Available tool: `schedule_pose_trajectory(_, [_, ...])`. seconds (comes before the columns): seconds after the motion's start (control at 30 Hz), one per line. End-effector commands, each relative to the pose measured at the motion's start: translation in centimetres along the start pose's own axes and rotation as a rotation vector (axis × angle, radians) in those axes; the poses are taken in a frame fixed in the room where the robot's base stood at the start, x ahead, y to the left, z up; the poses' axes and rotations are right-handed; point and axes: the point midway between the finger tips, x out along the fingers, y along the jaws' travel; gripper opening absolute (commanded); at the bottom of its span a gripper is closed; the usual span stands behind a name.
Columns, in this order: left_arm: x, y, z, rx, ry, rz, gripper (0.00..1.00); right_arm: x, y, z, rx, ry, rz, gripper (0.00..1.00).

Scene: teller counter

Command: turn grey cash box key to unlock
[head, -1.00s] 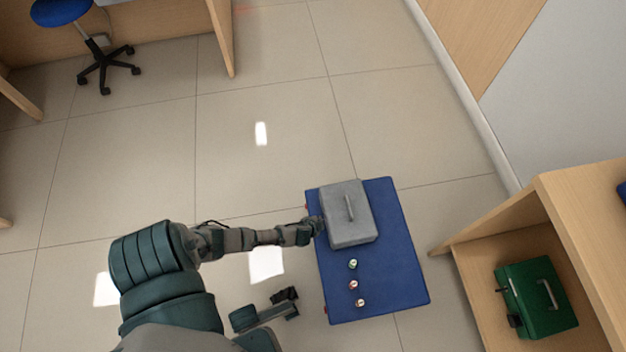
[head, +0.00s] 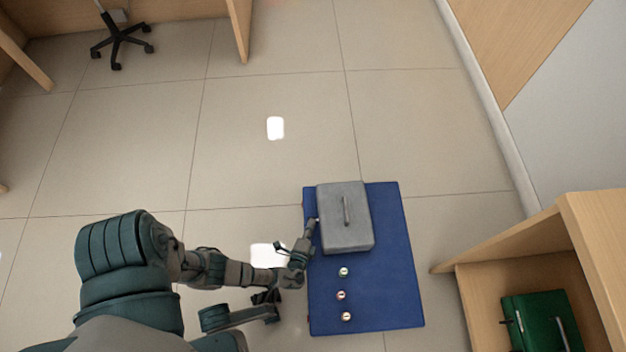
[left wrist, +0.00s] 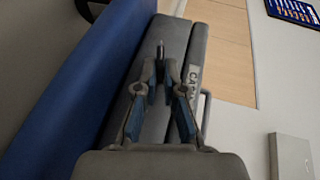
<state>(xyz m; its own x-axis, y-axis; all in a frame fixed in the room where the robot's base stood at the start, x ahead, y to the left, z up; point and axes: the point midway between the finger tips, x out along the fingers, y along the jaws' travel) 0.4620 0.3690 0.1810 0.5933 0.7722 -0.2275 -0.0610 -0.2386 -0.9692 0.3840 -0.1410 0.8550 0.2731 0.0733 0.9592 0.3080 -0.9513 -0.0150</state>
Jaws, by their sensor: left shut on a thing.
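The grey cash box (head: 355,238) sits shut on a blue-topped surface (head: 390,290), its handle (head: 346,211) on the lid. In the left wrist view the box (left wrist: 172,40) shows its side and part of a label. My left gripper (head: 314,226) is at the box's left side. In the left wrist view its fingers (left wrist: 160,72) are closed together on the small key (left wrist: 161,48), whose thin metal end points at the box side. How far it sits in the lock cannot be told. My right gripper (head: 266,297) is low, left of the blue surface; its jaws are unclear.
A green box (head: 542,325) stands in a wooden shelf (head: 510,245) at right. A wheeled chair (head: 118,42) is far off; the floor between is clear.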

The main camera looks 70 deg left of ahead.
Motion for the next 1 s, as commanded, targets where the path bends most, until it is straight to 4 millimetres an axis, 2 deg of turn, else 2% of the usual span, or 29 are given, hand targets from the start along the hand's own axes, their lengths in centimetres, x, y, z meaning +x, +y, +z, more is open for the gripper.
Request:
schedule_pose_trajectory(0.4, [-0.12, 0.65, -0.25, 0.044, 0.006, -0.095, 0.0, -0.11, 0.08, 0.27, 0.0, -0.003, 0.001, 0.4])
schedule_pose_trajectory(1.0, [-0.1, 0.71, -0.22, 0.05, 0.005, -0.115, 0.0, -0.12, 0.08, 0.27, 0.0, -0.004, 0.001, 0.4])
